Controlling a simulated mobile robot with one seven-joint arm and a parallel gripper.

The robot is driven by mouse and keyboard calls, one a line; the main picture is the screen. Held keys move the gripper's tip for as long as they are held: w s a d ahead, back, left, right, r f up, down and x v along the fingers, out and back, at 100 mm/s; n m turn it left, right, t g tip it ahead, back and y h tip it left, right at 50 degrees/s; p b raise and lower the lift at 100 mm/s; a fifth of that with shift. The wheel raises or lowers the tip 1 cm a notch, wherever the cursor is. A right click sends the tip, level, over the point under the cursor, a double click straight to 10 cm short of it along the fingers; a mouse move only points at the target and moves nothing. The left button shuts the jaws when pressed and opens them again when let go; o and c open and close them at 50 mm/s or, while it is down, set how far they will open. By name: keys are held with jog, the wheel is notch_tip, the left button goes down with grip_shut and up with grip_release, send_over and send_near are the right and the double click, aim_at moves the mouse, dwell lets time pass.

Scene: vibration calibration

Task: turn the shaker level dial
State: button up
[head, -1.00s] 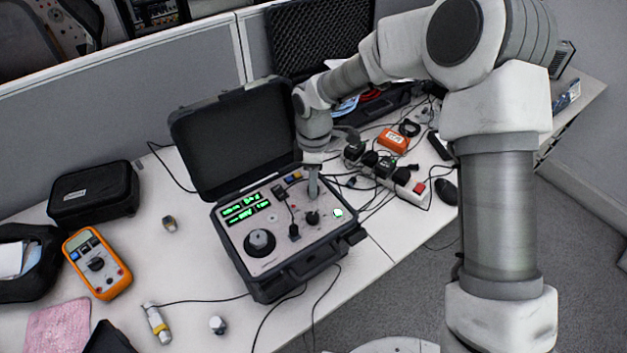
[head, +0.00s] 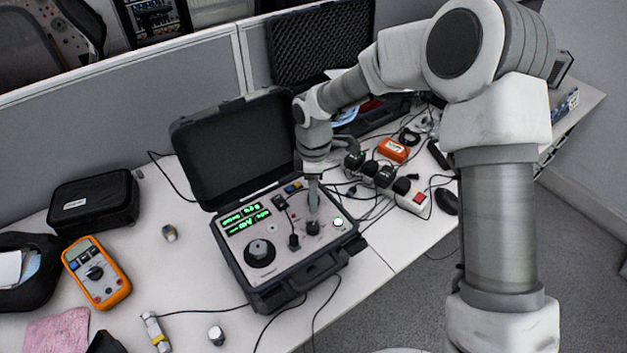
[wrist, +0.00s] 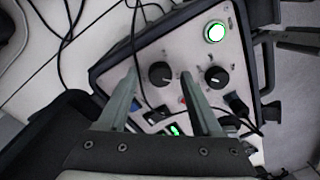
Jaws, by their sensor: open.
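The instrument panel lies in an open black case (head: 262,299) on the desk. In the wrist view, a small black dial (wrist: 161,74) with a white mark sits between the two fingers of my gripper (wrist: 163,82). A similar dial (wrist: 216,77) is just right of the fingers; it shows in the head view (head: 313,228) in front of my gripper (head: 313,207). The labels are too small to read, so I cannot tell which is the shaker level dial. My gripper is open, pointing down at the panel, and hides the first dial in the head view. Contact is not clear.
A lit green button (wrist: 215,32) is near both dials. A black plug (wrist: 236,105) with a cable stands close to the right finger. The raised lid (head: 232,150) stands behind.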

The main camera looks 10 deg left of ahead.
notch_tip(320, 180, up, 17)
jog(key=shift+w+r+p, duration=0.15)
jog(key=shift+w+p, duration=0.3)
jog(key=shift+r, duration=0.1)
jog(key=s+d+r+m+t, duration=0.2)
jog(key=s+d+r+m, duration=0.25)
jog(key=d, duration=0.35)
jog(key=s+d+r+m+t, duration=0.1)
jog(key=s+d+r+m, duration=0.2)
jog(key=d+r+m, duration=0.35)
jog(key=s+d+f+m+t, duration=0.2)
jog(key=s+d+m+t, duration=0.1)
jog(key=s+d+m, duration=0.6)
jog(key=s+d, duration=0.3)
jog(key=shift+s+d+m, duration=0.35)
jog(key=shift+d+m, duration=0.05)
jog(key=shift+a, duration=0.15)
